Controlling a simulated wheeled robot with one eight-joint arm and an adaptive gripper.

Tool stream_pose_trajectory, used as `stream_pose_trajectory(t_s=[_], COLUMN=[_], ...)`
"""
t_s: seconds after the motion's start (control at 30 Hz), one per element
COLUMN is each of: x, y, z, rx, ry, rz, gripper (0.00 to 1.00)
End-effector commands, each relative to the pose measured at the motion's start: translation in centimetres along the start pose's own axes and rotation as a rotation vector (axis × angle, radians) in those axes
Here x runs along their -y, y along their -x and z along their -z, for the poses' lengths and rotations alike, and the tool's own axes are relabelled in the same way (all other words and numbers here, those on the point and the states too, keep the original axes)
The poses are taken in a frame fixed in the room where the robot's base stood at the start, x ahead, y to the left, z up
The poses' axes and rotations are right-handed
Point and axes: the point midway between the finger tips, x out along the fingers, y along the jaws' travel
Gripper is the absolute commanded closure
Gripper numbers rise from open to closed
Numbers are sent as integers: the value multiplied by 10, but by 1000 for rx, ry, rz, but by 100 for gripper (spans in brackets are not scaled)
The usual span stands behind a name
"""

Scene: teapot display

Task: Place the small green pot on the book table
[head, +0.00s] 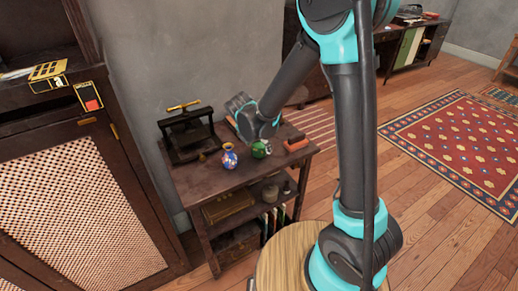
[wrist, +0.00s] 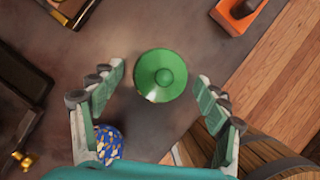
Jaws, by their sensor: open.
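The small green pot (head: 261,149) stands on a dark wooden table (head: 205,179) in the head view. In the head view the end of my arm is over the table near the pot, and the fingers are hard to make out. The table has lower shelves holding upright books (head: 275,219).
A blue patterned vase (head: 230,156) stands left of the pot; it also shows in the wrist view (wrist: 108,142). A black press (head: 188,134) stands at the table's back left. An orange-and-dark tool (head: 296,142) lies right of the pot. A round wooden top (head: 284,262) is in front.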

Motion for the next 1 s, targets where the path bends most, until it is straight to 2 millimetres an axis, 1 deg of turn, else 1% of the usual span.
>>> stream_pose_trajectory(t_s=[0.03, 0.3, 0.5, 0.63, 0.77, 0.83, 0.87, 0.93, 0.97, 1.0], x=[0, 0, 0, 0, 0, 5, 9, 25, 35, 50], y=[10, 58, 84, 92, 94, 93, 92, 88, 86, 83], z=[0, 1, 0, 0, 0, -2, -3, -9, -12, -16], rx=[0, 0, 0, 0, 0, -3, -6, -18, -25, -37], ry=[2, 1, 1, 0, -2, -27, -54, -161, -229, -337], rz=[-1, 0, 0, 0, 0, 1, 1, 1, 1, 1], gripper=[25, 25, 25, 25, 25, 25, 25, 25, 25, 25])
